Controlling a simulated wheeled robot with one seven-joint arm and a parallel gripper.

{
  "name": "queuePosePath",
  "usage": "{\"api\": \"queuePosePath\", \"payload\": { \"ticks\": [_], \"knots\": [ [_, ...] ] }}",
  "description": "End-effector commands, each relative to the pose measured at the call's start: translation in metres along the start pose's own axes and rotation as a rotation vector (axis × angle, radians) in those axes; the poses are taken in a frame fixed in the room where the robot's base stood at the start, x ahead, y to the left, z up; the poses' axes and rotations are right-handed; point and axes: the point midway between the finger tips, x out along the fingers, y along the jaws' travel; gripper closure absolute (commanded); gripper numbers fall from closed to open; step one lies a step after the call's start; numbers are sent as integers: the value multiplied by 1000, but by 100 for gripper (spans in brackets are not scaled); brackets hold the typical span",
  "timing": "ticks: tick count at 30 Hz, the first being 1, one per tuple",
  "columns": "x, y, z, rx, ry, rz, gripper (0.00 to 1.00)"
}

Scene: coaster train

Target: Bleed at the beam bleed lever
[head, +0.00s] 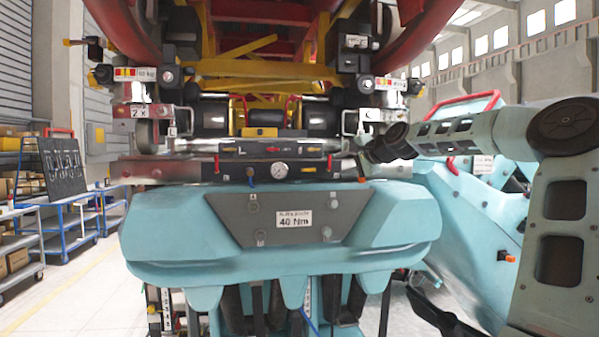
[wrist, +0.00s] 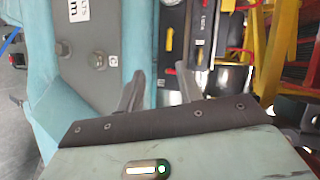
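The dark beam (head: 240,170) with a round gauge (head: 279,170) and small coloured levers runs across above the teal car front. A red lever (head: 330,163) is near its right end, and another red lever (head: 217,163) at its left. I cannot read which is the bleed lever. My gripper (head: 362,163) is at the beam's right end. In the wrist view its two fingers (wrist: 160,80) are apart with nothing held. A small red part (wrist: 170,72) shows between the fingertips, and a yellow handle (wrist: 170,40) lies beyond; contact cannot be told.
The teal car front (head: 160,230) with a grey panel marked 40 Nm (head: 293,219) lies below the beam. Red and yellow framework (head: 250,68) rises above. A blue tool cart (head: 75,210) stands at the left.

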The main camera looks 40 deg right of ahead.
Motion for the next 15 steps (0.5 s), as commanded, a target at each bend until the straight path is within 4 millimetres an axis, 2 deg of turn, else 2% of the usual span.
{"api": "queuePosePath", "payload": {
  "ticks": [1, 2, 6, 11, 15],
  "knots": [
    [-11, -2, -18, 23, 28, -19, 64],
    [-15, -3, -25, 32, 40, -27, 64],
    [-19, -8, -36, 46, 59, -43, 64],
    [-2, -10, -36, 48, 55, -42, 64],
    [22, -12, -37, 46, 54, -42, 64]
  ]
}}
